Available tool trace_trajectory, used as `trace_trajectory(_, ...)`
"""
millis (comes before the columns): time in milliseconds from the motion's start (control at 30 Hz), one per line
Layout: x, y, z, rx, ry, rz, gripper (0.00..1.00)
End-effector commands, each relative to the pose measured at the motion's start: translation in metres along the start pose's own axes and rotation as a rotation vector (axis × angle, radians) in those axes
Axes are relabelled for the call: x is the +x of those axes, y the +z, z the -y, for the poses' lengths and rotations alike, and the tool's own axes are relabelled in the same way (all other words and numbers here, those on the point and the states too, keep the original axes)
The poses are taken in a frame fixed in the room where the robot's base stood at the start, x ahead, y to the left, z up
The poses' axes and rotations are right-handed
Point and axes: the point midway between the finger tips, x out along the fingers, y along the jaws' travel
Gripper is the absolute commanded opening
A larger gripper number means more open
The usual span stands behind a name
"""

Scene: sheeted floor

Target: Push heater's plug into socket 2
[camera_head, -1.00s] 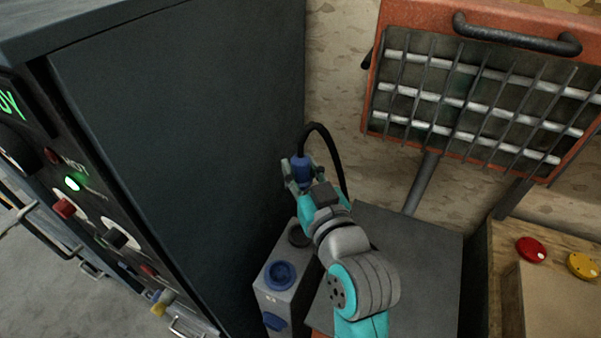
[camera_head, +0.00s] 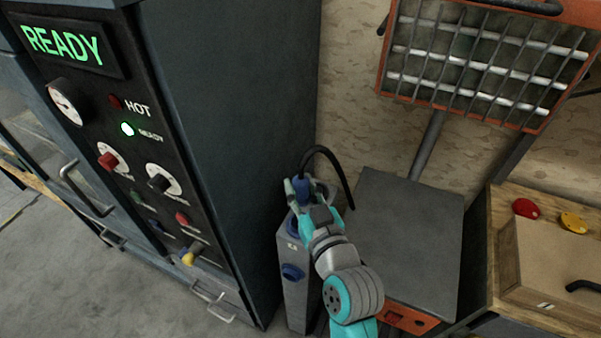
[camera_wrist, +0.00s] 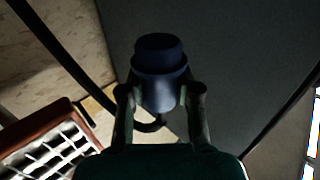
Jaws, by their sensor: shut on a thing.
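The heater (camera_head: 478,62) is an orange frame with white bars behind a dark grille, at the upper right. Its blue plug (camera_head: 304,187), on a black cable (camera_head: 337,165), is held in my gripper (camera_head: 305,190). My gripper is shut on the plug, which also shows dark blue between the fingers in the wrist view (camera_wrist: 160,90). A grey socket box (camera_head: 296,298) stands below my gripper. It has a blue socket (camera_head: 292,271) on its front and a blue socket (camera_head: 293,226) on top, partly covered by my gripper. Any farther top socket is hidden. I cannot read socket numbers.
A tall dark cabinet (camera_head: 225,130) with a lit READY panel (camera_head: 62,43) stands close on the left. A grey flat-topped unit (camera_head: 410,235) is right of the arm.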

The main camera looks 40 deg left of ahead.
Motion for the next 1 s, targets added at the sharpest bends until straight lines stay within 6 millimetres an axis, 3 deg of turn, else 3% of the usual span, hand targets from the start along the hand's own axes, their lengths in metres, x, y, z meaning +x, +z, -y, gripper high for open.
trace_trajectory(467, 0.000, 0.005, 0.000, 0.000, 0.001, -0.001, 0.00)
trace_trajectory(1000, 0.000, 0.050, 0.000, 0.001, 0.000, 0.000, 0.00)
